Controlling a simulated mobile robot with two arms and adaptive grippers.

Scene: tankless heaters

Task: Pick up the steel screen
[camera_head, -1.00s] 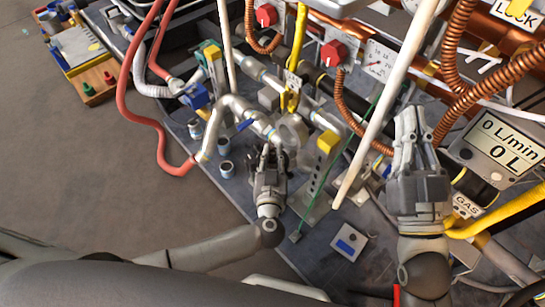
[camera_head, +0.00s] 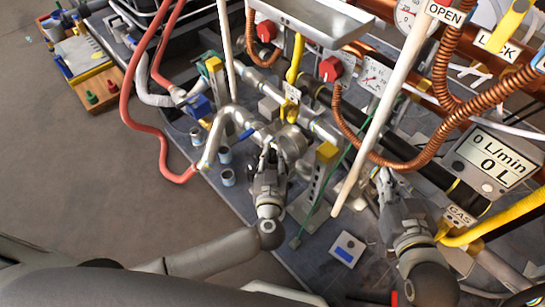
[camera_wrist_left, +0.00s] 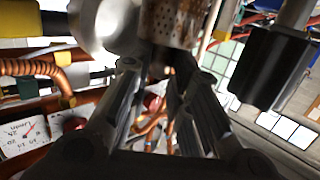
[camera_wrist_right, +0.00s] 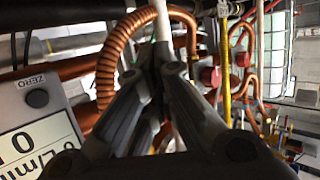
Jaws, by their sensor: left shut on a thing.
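The steel screen (camera_wrist_left: 172,22), a small perforated metal cylinder, shows at the top middle of the left wrist view, right at my left fingertips. My left gripper (camera_wrist_left: 158,68) is shut on it. In the head view my left gripper (camera_head: 268,155) is beside the round grey metal fitting (camera_head: 291,143) of the pipe run, and its fingers hide the screen. That fitting also shows blurred at the upper left of the left wrist view (camera_wrist_left: 98,22).
A long white rod (camera_head: 385,115) slants between my two grippers. Copper coil hoses (camera_head: 440,130) and a flow meter (camera_head: 493,160) crowd the right. Small grey cups (camera_head: 227,177) and a white-blue box (camera_head: 347,248) stand on the dark bench. Open floor lies left.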

